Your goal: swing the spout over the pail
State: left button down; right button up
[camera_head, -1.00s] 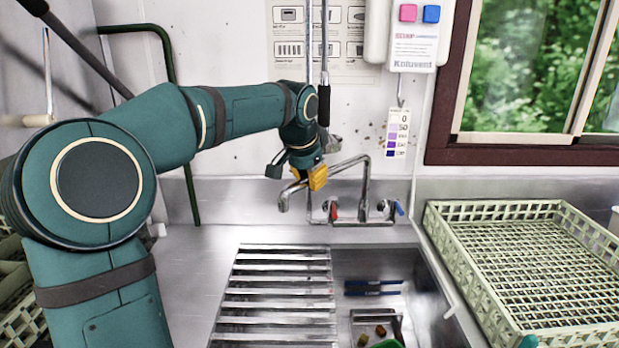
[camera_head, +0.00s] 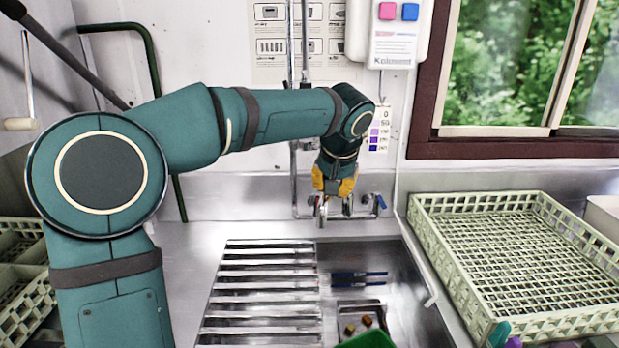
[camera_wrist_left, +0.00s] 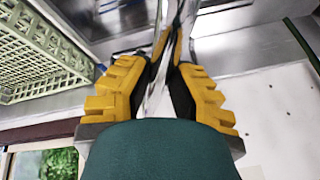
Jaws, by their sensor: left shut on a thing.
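The chrome spout (camera_head: 321,211) belongs to the wall tap above the sink and now points towards the front. My left gripper (camera_head: 334,188), with yellow fingers, is shut on the spout and hides most of it. In the left wrist view the bright spout (camera_wrist_left: 157,98) runs between the two yellow-and-black fingers (camera_wrist_left: 165,62). My right gripper is not in view.
The sink basin (camera_head: 400,287) lies below the tap, with a slatted metal rack (camera_head: 262,292) left of it. Blue-handled items (camera_head: 358,275) lie in the basin. A pale green dish crate (camera_head: 452,262) stands to the right.

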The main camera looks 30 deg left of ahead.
pick_arm(q)
jog(key=w+d+n+g+y+p, duration=0.1)
jog(key=w+d+n+p, duration=0.2)
jog(key=d, duration=0.4)
jog(key=shift+w+f+n+g, duration=0.15)
jog(key=shift+w+n+g, duration=0.15)
jog(key=shift+n, duration=0.3)
jog(key=shift+d, duration=0.1)
jog(key=c, duration=0.9)
grip_release()
jog(key=shift+o, duration=0.3)
jog(key=shift+w, duration=0.2)
jog(key=shift+s, duration=0.1)
jog(key=v, duration=1.2)
